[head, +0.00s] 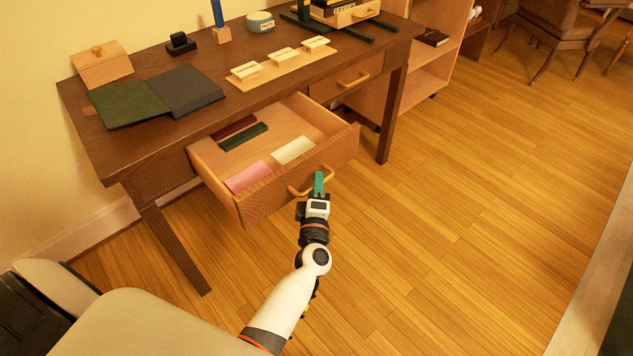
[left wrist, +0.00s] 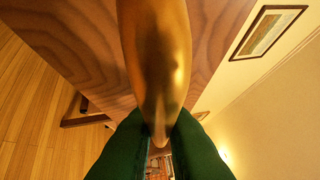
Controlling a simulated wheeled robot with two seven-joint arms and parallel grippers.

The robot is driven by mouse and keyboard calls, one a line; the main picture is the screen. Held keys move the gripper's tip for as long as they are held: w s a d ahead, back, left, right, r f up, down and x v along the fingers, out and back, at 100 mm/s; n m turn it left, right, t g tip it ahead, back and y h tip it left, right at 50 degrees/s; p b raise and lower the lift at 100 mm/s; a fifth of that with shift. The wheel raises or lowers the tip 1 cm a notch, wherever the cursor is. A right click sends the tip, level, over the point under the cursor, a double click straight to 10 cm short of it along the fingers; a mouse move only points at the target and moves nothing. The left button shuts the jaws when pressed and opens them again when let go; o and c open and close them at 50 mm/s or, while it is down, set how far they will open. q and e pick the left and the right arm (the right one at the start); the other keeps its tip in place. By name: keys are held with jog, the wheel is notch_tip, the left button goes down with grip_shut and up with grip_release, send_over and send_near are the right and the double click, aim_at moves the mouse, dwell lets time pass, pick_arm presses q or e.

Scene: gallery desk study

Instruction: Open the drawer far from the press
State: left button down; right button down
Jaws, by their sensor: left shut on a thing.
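The desk's left drawer (head: 225,197), the one farther from the press, stands well out from the wooden desk (head: 135,157). Its brass handle (head: 297,192) is on the front panel. My left gripper (head: 319,184), with green fingers, is at this handle. In the left wrist view the handle (left wrist: 155,60) runs down between the two fingers (left wrist: 160,138), which are shut on it. The press (head: 372,27), only partly in view, stands on green feet at the desk's far right end. The right drawer (head: 338,84) below it is shut. My right gripper is not in view.
The open drawer holds a pink block (head: 247,176), a cream block (head: 293,151) and dark red and green pieces. A green folder (head: 130,103), a wooden box (head: 104,68) and a board with labelled blocks (head: 262,74) lie on the desk. The floor (head: 450,220) to the right is clear.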

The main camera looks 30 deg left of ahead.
pick_arm(q)
jog(key=c, duration=1.5)
grip_release()
jog(key=v, duration=1.2)
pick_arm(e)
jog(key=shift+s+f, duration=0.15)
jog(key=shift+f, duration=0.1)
pick_arm(q)
jog(key=shift+f, duration=0.1)
